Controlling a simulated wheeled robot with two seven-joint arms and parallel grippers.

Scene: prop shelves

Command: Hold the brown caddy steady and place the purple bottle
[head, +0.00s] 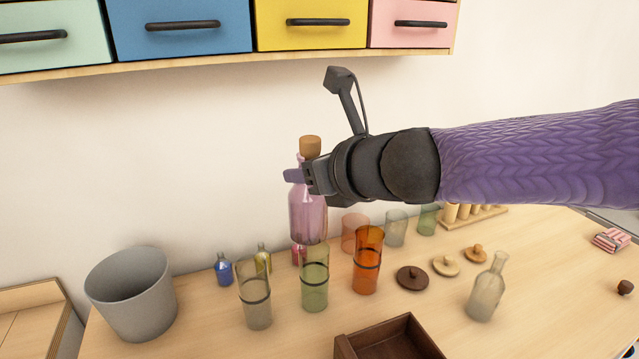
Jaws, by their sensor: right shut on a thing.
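The purple bottle (308,218) is a translucent pinkish-purple bottle with a cork stopper (310,146). My right gripper (303,176) comes in from the right and is shut on the bottle near its neck. It holds the bottle upright in the air, above the back of the table and behind the green glass. The brown caddy (392,340) is a dark wooden open box at the bottom edge of the view, partly cut off. The part of its inside that shows looks empty. My left gripper is not in view.
Clear (255,298), green (315,282) and orange (367,265) glasses stand behind the caddy. A grey bucket (133,295) is at left. Small bottles, more glasses, round lids (412,278) and a smoky bottle (487,290) stand around. Coloured drawers (185,38) hang above.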

